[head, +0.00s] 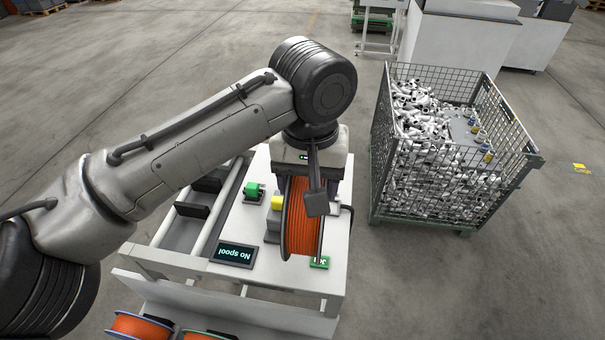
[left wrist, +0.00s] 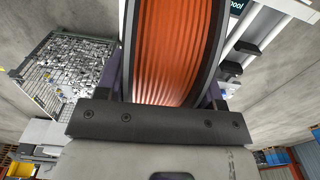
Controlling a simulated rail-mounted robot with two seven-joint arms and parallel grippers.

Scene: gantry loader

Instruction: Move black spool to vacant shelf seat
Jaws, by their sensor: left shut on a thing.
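The black spool (head: 302,222) has dark flanges and is wound with orange filament. It stands upright over the white table (head: 322,278) near its right side. It also fills the upper middle of the left wrist view (left wrist: 172,50). The shelf seats at the bottom edge are mostly cut off. My right gripper is not in view.
A display (head: 234,255) on the table reads "No spool". A blue-rimmed orange spool (head: 138,327) and a green-rimmed one (head: 198,336) are at the lower left. A wire cage of white parts (head: 455,140) stands right.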

